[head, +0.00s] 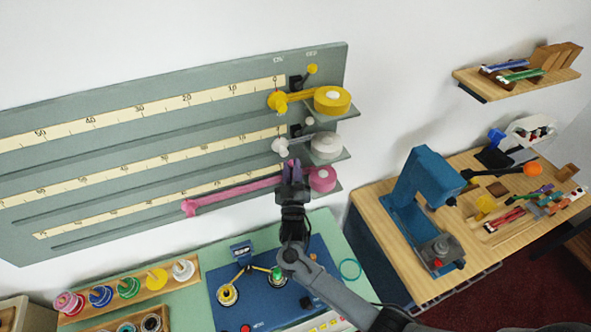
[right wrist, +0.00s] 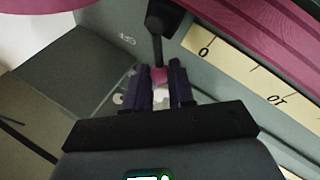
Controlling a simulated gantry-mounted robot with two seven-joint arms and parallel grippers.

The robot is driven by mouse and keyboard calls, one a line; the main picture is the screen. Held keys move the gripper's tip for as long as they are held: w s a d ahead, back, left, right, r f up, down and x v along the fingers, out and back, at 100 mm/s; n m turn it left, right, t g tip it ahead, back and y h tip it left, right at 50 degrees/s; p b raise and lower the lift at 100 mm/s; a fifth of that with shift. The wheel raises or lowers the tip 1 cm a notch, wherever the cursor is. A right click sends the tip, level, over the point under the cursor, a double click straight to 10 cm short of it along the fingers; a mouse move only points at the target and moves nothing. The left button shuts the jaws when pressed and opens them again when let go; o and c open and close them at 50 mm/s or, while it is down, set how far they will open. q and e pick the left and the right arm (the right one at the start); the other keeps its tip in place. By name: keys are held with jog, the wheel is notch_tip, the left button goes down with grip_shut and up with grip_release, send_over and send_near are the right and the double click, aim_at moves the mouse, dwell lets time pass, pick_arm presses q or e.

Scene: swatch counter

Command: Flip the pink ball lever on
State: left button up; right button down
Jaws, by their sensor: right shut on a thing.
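In the right wrist view the pink ball lever is a black stem from a dark block, ending in a small pink ball (right wrist: 158,75). My right gripper (right wrist: 162,88) has its two dark fingers on either side of the ball and is shut on it. In the head view the right gripper (head: 292,170) is at the lowest row of the grey wall board (head: 200,100), beside the pink ribbon roll (head: 322,180). It hides most of the lever there. The lever's exact setting is hard to tell. My left gripper is not in view.
Above are a white roll (head: 326,146) and a yellow roll (head: 332,100), with a yellow ball lever (head: 312,69) and a white ball lever (head: 309,121). A pink ribbon (head: 235,192) runs left. Below is a blue panel (head: 270,300); at right, a blue press (head: 425,180).

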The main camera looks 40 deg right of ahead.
jog(key=shift+w+a+f+n+t+y, duration=0.15)
jog(key=shift+f+n+t+y, duration=0.15)
jog(key=shift+n, duration=0.3)
jog(key=shift+s+a+f+n+t+y, duration=0.1)
jog(key=shift+a+n+t+y, duration=0.1)
jog(key=shift+n+t, duration=0.3)
jog(key=c, duration=1)
grip_release()
jog(key=shift+w+r, duration=0.1)
jog(key=shift+o, duration=0.2)
jog(key=b+v, duration=0.2)
jog(key=v, duration=0.8)
jog(key=shift+s+a, duration=0.2)
jog(key=shift+s, duration=0.2)
